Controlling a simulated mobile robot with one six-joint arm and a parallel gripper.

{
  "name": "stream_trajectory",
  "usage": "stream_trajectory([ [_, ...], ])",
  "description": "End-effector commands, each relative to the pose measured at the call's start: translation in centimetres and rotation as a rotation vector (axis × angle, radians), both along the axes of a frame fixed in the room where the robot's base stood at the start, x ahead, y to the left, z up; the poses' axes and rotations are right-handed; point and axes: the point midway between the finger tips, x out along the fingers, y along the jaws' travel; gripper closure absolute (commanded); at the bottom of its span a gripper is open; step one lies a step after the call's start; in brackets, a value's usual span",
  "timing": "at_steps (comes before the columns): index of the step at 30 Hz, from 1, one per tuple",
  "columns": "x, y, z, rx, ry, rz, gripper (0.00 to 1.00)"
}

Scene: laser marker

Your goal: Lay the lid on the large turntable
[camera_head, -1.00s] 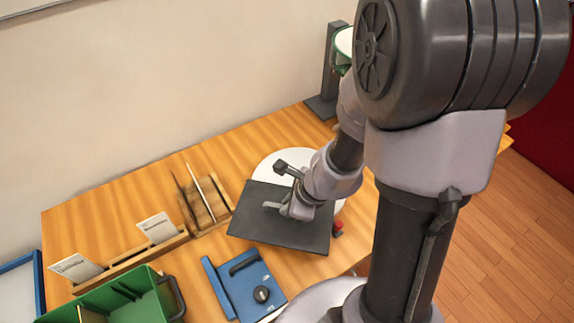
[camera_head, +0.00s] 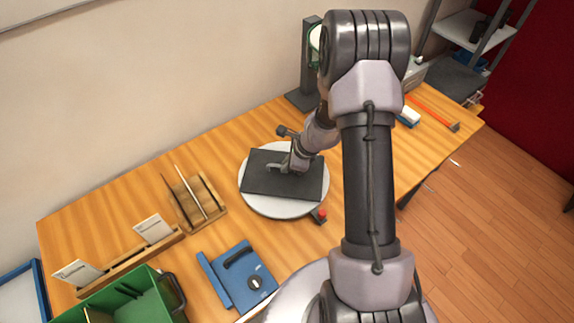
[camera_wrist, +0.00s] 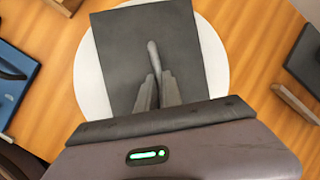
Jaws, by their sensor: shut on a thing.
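The lid (camera_head: 262,184) is a dark grey rectangular plate with a light bar handle (camera_wrist: 153,55). My gripper (camera_head: 287,168) is shut on that handle. The large turntable (camera_head: 270,208) is a white round disc on the table, and the lid is over its middle. In the head view the disc shows around the lid; in the wrist view the disc (camera_wrist: 92,88) shows at both sides, and the lid (camera_wrist: 115,50) reaches past its edge at the top. I cannot tell whether the lid touches the disc. My fingers and wrist hide part of the lid.
A red-topped button box (camera_head: 320,215) stands at the turntable's front right. A blue case (camera_head: 240,278) and a green crate (camera_head: 150,300) lie in front. A wooden rack (camera_head: 195,200) is at left, and a dark stand (camera_head: 307,65) is behind. Bare table lies between rack and turntable.

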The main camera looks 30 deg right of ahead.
Motion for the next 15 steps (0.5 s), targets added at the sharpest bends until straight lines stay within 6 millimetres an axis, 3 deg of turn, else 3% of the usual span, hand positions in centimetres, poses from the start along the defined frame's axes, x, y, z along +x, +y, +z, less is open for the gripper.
stream_trajectory([
  [5, -0.01, 0.01, -0.29, 0.000, 0.000, 0.000, 1.00],
  [6, -0.02, 0.02, -0.32, 0.000, 0.000, 0.000, 0.88],
  [9, -0.02, 0.03, -0.20, 0.000, 0.000, 0.000, 0.68],
  [15, -0.02, 0.03, -0.18, 0.000, 0.000, 0.000, 0.68],
])
